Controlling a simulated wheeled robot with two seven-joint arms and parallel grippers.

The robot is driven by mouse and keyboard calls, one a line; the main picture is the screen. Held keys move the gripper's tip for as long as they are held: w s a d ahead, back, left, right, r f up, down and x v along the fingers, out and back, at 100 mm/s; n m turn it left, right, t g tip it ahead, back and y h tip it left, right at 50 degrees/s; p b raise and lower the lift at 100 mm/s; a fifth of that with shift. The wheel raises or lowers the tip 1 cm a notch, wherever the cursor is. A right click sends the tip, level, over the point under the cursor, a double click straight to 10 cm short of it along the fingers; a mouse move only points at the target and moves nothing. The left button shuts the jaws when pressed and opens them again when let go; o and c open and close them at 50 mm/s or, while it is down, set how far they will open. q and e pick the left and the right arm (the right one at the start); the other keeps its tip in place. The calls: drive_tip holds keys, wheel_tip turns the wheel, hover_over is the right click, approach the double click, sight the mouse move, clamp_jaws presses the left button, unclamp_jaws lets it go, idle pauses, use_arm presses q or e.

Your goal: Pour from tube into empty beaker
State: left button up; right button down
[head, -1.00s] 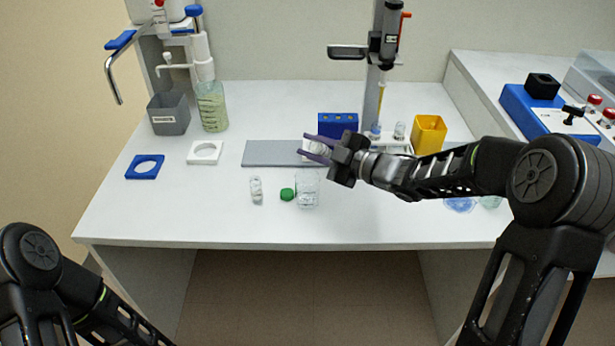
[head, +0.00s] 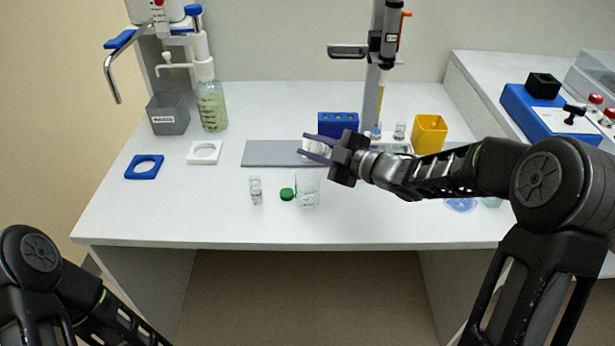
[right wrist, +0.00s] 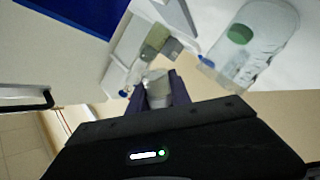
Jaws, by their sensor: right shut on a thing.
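My right gripper (head: 318,149), with purple fingers, is shut on a small clear tube (head: 312,147), held above the grey mat's right end. The tube also shows between the fingers in the right wrist view (right wrist: 157,90); it looks tilted, but its mouth and contents are hard to make out. A clear glass beaker (head: 307,190) stands upright on the bench, nearer the front edge than the gripper and apart from it. It also shows in the right wrist view (right wrist: 258,50). A green cap (head: 287,194) lies just left of the beaker. My left gripper is out of view.
A small clear vial (head: 256,190) stands left of the cap. Behind are the grey mat (head: 270,153), a blue block (head: 338,123), a yellow container (head: 430,133) and a stand (head: 374,90). The front left bench is clear.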

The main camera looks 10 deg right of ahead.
drive_tip(key=shift+d+f+n+b, duration=0.1)
drive_tip(key=shift+f+n+b, duration=0.25)
drive_tip(key=shift+n+b, duration=0.45)
idle(1.2)
drive_tip(key=shift+w+d+r+n+h+b, duration=0.1)
drive_tip(key=shift+r+n+h+b, duration=0.35)
drive_tip(key=shift+b, duration=0.45)
idle(1.6)
drive_tip(key=shift+d+f+n+b, duration=0.1)
drive_tip(key=shift+f+n+b, duration=0.6)
drive_tip(key=shift+b, duration=0.75)
idle(1.4)
drive_tip(key=shift+r+n, duration=0.25)
drive_tip(key=shift+r, duration=0.05)
idle(0.4)
